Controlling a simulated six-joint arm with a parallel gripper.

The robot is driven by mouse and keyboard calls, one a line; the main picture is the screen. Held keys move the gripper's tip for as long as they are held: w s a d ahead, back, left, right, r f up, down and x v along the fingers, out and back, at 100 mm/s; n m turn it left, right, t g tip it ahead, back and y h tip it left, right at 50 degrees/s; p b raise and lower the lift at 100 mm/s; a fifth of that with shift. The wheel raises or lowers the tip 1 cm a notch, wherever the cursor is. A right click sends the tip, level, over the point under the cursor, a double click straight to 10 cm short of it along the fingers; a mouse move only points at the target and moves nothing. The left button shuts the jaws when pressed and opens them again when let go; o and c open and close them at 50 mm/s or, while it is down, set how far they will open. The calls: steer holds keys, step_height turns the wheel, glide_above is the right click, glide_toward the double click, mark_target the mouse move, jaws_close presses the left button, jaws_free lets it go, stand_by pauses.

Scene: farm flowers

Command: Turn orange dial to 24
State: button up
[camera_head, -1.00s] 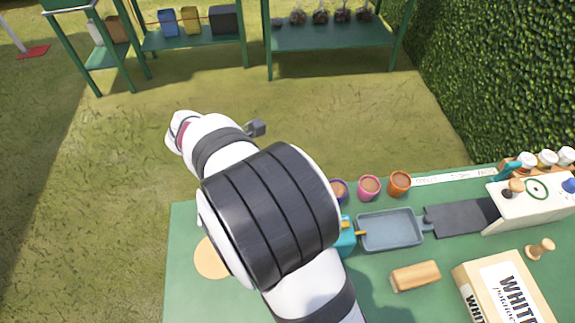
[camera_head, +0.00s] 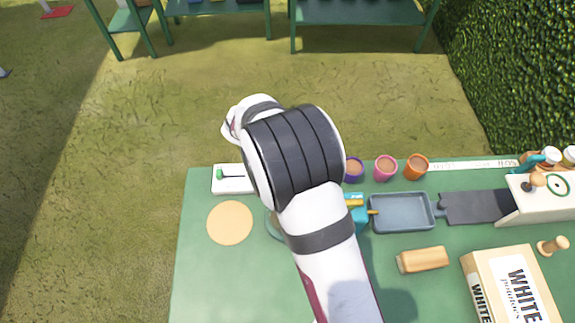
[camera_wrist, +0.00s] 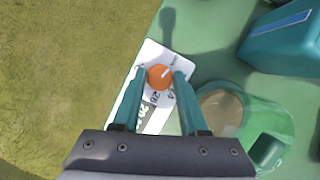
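The orange dial (camera_wrist: 160,77) shows in the wrist view with a pale pointer mark aimed toward the upper right. It sits on a white plate (camera_wrist: 150,52) with printed numbers, mostly too small or covered to read. My gripper (camera_wrist: 160,73) is open, with one teal finger on each side of the dial. Whether the fingers touch it I cannot tell. In the head view a white panel (camera_head: 228,184) with a green piece shows at the table's back left; the dial and my fingers are hidden behind my arm there.
A green round container (camera_wrist: 262,118) stands right of the plate, and a teal object (camera_wrist: 285,45) lies farther right. Grass lies beyond the edge.

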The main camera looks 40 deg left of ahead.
jaws_close()
steer(key=m+h, duration=0.1)
steer(key=m, duration=0.2)
steer(key=shift+a+m+g, duration=0.1)
steer(key=shift+m+g, duration=0.3)
steer(key=m, duration=0.2)
steer(key=m+g+h, duration=0.1)
steer(key=m, duration=0.1)
steer(key=shift+w+a+m+g, duration=0.1)
steer(key=shift+w+m+g, duration=0.05)
steer(key=shift+m+g, duration=0.15)
steer(key=m+g, duration=0.1)
steer(key=m, duration=0.1)
steer(key=m+g, duration=0.1)
steer(key=m, duration=0.2)
steer(key=shift+w+h, duration=0.15)
steer(key=shift+h, duration=0.15)
steer(key=m+g, duration=0.1)
steer(key=m, duration=0.2)
steer(key=m+g, duration=0.1)
steer(key=m, duration=0.2)
steer(key=shift+w, duration=0.1)
steer(key=shift+m, duration=0.3)
